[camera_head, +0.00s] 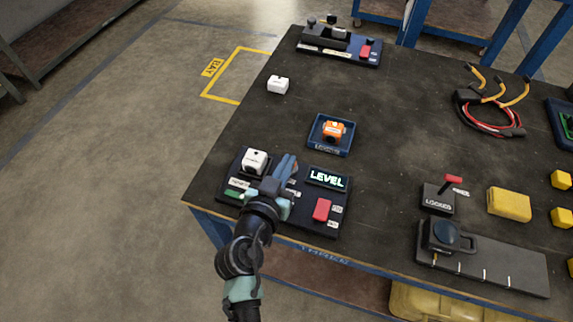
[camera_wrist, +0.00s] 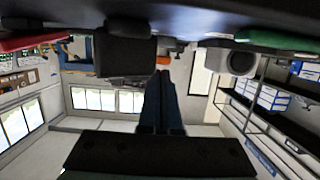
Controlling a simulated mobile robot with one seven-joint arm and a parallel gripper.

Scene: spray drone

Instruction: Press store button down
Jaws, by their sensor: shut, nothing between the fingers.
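A black control panel (camera_head: 290,222) lies at the near left of the table. It carries a green button (camera_head: 233,194) at left and a red button (camera_head: 321,209) at right; both also show at the top of the wrist view, green (camera_wrist: 275,40) and red (camera_wrist: 35,42). Their small labels are too small to read, so I cannot tell which is the store button. A display (camera_head: 326,179) reads "LEVEL". My gripper (camera_head: 288,162) is shut and empty over the panel, between the white device and the display. Its closed blue fingers (camera_wrist: 164,80) fill the middle of the wrist view.
A white device (camera_head: 255,161) stands at the panel's back left. Beyond lies a blue tray (camera_head: 349,147) with an orange item (camera_head: 333,130). A lever box (camera_head: 438,197) and yellow block (camera_head: 509,204) stand to the right.

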